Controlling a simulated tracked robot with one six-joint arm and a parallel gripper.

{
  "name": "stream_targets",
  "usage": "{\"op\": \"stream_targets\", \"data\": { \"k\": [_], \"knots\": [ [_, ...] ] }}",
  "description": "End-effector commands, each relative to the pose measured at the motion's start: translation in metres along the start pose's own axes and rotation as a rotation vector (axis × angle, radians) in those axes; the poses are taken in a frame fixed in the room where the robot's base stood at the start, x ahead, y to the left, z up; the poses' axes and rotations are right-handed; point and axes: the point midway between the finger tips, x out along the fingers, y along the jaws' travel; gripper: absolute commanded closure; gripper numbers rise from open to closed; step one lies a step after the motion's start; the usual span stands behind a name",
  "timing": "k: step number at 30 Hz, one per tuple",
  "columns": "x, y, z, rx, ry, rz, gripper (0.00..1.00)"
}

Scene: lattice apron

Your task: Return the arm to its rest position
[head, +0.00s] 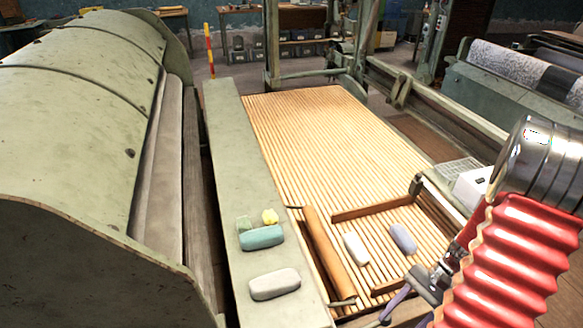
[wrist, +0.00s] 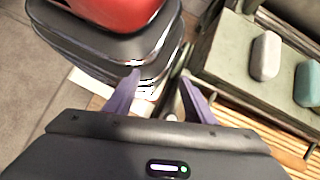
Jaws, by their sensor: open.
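My arm, with red ribbed sleeve, comes in from the right of the head view. My gripper (head: 392,304) is low at the front edge of the slatted apron, partly cut off by the picture's lower edge. In the wrist view its two purple fingers (wrist: 160,76) stand apart with nothing between them. The gripper is open and empty. A pale block (head: 356,249) and a lilac-grey block (head: 403,238) lie on the wooden slats (head: 320,130), apart from the gripper. My own red and dark base shows at the top of the wrist view.
A wooden roller (head: 328,250) and rails (head: 372,208) border the slats. A white box (head: 472,186) stands right.

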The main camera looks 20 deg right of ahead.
Motion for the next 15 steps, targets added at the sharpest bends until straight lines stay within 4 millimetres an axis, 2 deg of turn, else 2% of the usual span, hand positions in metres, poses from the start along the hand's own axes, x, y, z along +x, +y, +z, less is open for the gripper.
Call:
{"op": "stream_targets", "data": {
  "k": [15],
  "knots": [
    [-0.041,-0.033,0.041,-0.27,0.248,0.141,0.5]
  ]
}}
